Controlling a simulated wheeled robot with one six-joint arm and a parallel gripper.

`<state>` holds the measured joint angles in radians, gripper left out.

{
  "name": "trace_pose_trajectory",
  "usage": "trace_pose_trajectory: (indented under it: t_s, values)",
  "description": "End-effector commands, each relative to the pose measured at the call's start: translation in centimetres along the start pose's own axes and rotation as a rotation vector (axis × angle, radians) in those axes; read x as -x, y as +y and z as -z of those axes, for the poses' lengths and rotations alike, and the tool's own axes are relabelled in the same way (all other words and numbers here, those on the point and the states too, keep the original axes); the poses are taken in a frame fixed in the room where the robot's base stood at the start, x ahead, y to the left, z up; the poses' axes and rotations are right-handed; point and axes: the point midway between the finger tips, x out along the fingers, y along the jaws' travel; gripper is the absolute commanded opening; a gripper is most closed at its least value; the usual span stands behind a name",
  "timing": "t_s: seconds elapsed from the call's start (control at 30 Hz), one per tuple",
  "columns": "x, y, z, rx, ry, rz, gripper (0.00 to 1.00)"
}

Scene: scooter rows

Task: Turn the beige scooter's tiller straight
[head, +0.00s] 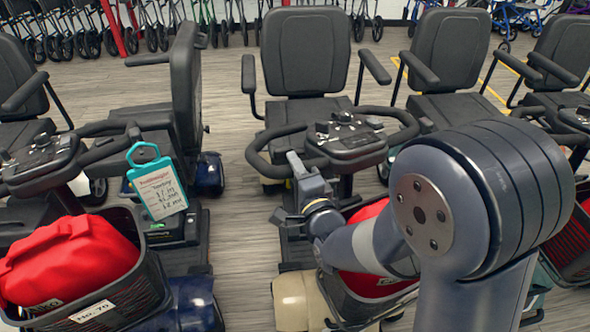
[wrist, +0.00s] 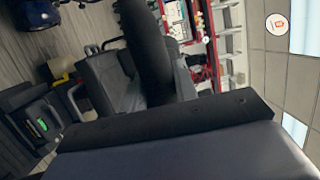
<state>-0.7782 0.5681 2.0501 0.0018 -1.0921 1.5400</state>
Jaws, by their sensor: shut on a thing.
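The beige scooter (head: 293,303) stands in the middle of the head view, its front toward me. Its tiller (head: 345,140) carries a dark console and a looped black handlebar. The handlebar slants in the picture, its left side lower and nearer than its right, so the tiller looks turned somewhat. My gripper (head: 293,162) is shut on the left part of the handlebar, below the loop's rear edge. In the wrist view a dark bar (wrist: 148,50), probably the handlebar, rises beyond the gripper's dark body. My arm hides part of the scooter's front and basket.
Another red bag (head: 372,283) fills the beige scooter's basket. More scooters stand at right. A narrow floor strip (head: 235,215) separates the left pair.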

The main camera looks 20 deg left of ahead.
Motion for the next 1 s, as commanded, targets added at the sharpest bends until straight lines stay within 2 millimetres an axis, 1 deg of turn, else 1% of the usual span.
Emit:
trace_pose_trajectory:
  t_s: [0.03,0.17,0.5,0.97,1.0]
  values:
    - [-0.4,0.4,0.1,0.002,0.021,0.005,0.00]
    - [-1.4,0.5,0.6,0.004,0.087,0.006,0.00]
    - [-3.6,0.3,1.9,0.009,0.244,0.000,0.00]
    - [-3.9,0.1,2.2,0.011,0.274,-0.004,0.00]
    - [-3.9,0.1,2.2,0.011,0.274,-0.004,0.31]
